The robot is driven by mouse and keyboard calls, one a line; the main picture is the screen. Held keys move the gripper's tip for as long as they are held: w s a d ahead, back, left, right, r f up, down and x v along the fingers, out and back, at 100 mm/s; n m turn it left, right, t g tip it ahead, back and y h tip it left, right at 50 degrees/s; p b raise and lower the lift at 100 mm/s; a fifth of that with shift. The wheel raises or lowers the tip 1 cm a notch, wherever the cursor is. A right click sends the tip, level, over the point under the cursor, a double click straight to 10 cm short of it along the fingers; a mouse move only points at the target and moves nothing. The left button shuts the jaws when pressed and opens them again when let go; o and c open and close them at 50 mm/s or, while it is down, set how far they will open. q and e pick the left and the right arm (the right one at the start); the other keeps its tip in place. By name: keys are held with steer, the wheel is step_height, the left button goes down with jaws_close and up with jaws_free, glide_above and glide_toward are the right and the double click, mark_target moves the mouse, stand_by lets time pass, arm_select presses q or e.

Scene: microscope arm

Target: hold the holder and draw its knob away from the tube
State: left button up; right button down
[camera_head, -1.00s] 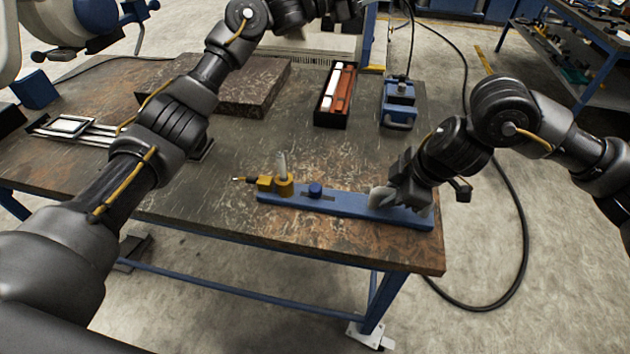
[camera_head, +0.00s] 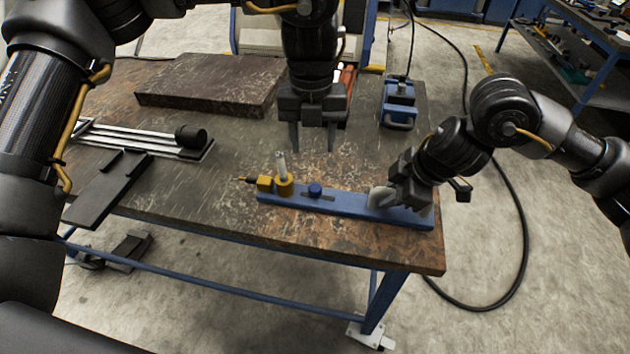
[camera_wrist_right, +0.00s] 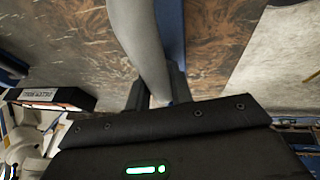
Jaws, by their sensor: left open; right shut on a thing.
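The blue bar-shaped holder (camera_head: 345,204) lies along the table's front edge. A yellow collar (camera_head: 284,186) at its left end stands around the upright silver tube (camera_head: 281,165). A yellow block with a thin dark-tipped pin (camera_head: 250,181) points left from the collar. A round blue knob (camera_head: 315,189) sits on the bar by a slot, right of the tube. My right gripper (camera_head: 385,200) is shut on the grey curved grip (camera_wrist_right: 145,40) at the holder's right end. My left gripper (camera_head: 314,147) is open and empty, fingers down, above the table behind the tube and knob.
A dark stone slab (camera_head: 205,84) lies at the back left. A blue device (camera_head: 398,103) stands at the back right. A metal frame with rods (camera_head: 140,138) lies at the left. The red-and-white box is mostly hidden behind my left gripper.

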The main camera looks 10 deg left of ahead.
mark_target(316, 186)
arm_select(q)
steer(key=f, duration=1.2)
steer(key=shift+d, duration=0.2)
jaws_close()
